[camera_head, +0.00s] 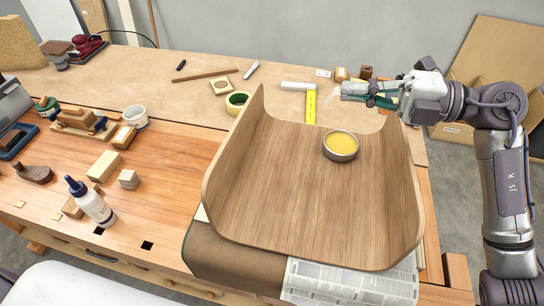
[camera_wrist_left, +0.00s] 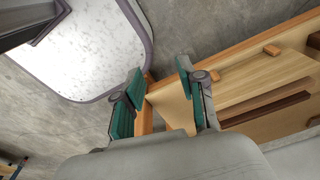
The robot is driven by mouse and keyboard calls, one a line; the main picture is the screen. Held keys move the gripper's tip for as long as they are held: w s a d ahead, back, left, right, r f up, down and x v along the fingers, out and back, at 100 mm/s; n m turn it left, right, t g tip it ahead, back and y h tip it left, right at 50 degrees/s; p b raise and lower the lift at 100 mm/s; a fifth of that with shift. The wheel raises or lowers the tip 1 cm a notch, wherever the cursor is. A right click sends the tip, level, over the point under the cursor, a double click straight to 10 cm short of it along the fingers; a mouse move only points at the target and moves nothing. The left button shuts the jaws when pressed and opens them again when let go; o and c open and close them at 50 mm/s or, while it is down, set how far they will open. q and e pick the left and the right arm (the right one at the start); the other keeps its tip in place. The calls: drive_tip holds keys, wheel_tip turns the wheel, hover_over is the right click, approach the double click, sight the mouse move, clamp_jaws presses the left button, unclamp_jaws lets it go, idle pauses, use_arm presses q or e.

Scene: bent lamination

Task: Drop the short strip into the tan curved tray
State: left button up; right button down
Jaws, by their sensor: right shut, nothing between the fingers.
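The tan curved tray (camera_head: 290,190) is a wide bent sheet of wood with raised sides, standing at the middle of the bench. A short brown strip (camera_head: 205,76) lies flat on the bench behind it, to the left. I cannot tell for sure that this is the task's strip. My right gripper (camera_head: 354,92) is shut and empty, behind the tray's far right corner. My left gripper (camera_wrist_left: 160,82) shows only in the left wrist view, open with nothing between its fingers. It points toward the floor and a wooden bench part.
A round tin with yellow contents (camera_head: 341,146) sits in the tray. A yellow strip-like piece (camera_head: 311,107) and a white piece (camera_head: 298,86) lie behind it. A glue bottle (camera_head: 91,202), wooden blocks and tools crowd the left. Newspaper (camera_head: 345,285) lies under the front.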

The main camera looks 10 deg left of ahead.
drive_tip(key=shift+a+f, duration=0.2)
drive_tip(key=shift+a, duration=0.05)
use_arm(q)
drive_tip(key=f+b, duration=0.4)
drive_tip(key=b, duration=0.1)
drive_tip(key=shift+d+f, duration=0.25)
drive_tip(key=shift+f, duration=0.1)
use_arm(e)
drive_tip(key=f, duration=0.2)
drive_tip(key=d+f, duration=0.1)
drive_tip(key=f, duration=0.2)
drive_tip(key=shift+d+f, duration=0.3)
drive_tip(key=c, duration=1.2)
unclamp_jaws()
drive_tip(key=shift+a, duration=0.1)
drive_tip(key=shift+c, duration=0.2)
use_arm(q)
drive_tip(key=shift+d, duration=0.8)
